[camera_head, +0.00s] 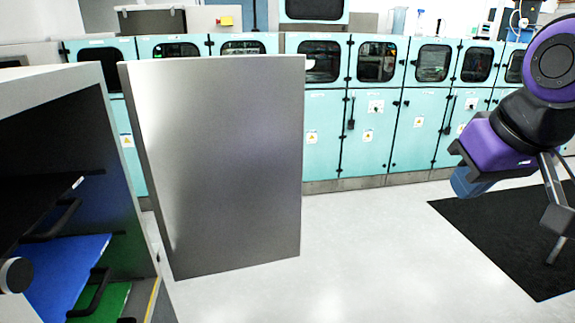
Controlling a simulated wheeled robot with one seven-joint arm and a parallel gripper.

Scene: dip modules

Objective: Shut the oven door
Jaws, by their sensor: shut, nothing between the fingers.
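The oven (45,82) stands at the left edge, only partly in view, with its dark inside open to me. Its door (225,165), a plain grey metal panel, stands open beside the oven's right side, its broad face turned toward me. No handle shows on this face. My gripper (557,218) is at the right edge, at the end of my purple and black arm, partly cut off by the frame. It looks shut and empty, well apart from the door and to its right.
Inside the oven are a blue tray (62,278) and a green tray (103,300) with black handles. A round knob (16,275) shows at far left. Teal cabinets (370,130) line the back. A black mat (500,235) lies at right. The floor between is clear.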

